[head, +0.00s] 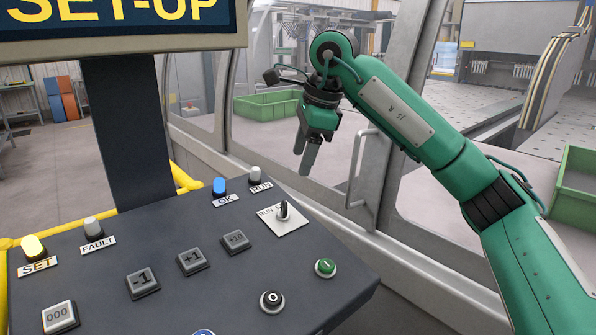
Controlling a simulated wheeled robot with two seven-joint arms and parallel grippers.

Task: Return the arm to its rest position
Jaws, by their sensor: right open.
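My right arm reaches in from the lower right and bends down at its wrist. My right gripper (306,156) is open and empty, with its fingers pointing down. It hangs above and behind the dark control panel (200,295), near the glazed enclosure, apart from the panel. The panel has a rotary switch (283,211) on a white plate, a green button (325,267) and a black button (271,301). My left gripper is not in view.
A SET-UP display (120,22) stands on a dark post at the left. A door handle (358,165) is near my gripper. Green crates (268,104) stand beyond the glass. A yellow rail (184,178) runs behind the panel.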

